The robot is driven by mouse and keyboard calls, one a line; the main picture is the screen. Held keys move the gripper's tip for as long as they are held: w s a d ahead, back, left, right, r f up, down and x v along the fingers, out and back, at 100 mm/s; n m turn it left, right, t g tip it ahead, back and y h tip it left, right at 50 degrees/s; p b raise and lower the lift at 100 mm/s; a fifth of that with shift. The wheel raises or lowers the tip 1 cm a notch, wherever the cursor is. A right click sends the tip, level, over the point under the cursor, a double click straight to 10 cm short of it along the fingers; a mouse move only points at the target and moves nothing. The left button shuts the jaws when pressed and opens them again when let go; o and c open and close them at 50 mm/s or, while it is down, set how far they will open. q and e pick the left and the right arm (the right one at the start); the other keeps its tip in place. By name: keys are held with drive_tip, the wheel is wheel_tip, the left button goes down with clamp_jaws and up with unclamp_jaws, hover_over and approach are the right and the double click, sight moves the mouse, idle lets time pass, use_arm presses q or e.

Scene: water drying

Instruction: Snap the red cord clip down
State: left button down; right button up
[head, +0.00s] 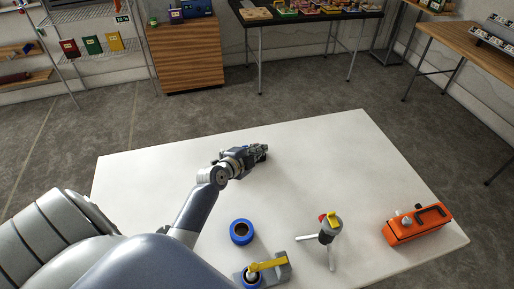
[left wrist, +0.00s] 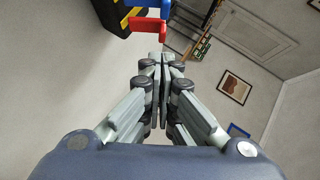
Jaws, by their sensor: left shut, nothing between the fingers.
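My left gripper (head: 262,152) is above the back middle of the white table in the head view, with no clip in it. In the left wrist view its fingers (left wrist: 161,62) are shut together with nothing between them. A red bracket-shaped part (left wrist: 148,25) shows beyond the fingertips at the top of that view, apart from them. I cannot tell for sure whether it is the cord clip. In the head view a small red part (head: 323,217) sits on a grey and yellow piece with white legs, right of and nearer than the gripper. My right gripper is not in view.
On the white table (head: 330,140) are a blue ring (head: 241,223), a grey piece with a yellow lever (head: 268,265) and an orange box (head: 418,226). A blue part (left wrist: 147,3) is above the red one. The table's back is clear.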

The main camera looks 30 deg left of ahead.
use_arm(q)
drive_tip(key=shift+w+a+f, duration=0.35)
drive_tip(key=shift+a, duration=0.15)
drive_tip(key=shift+w+a+r, duration=0.15)
idle(0.6)
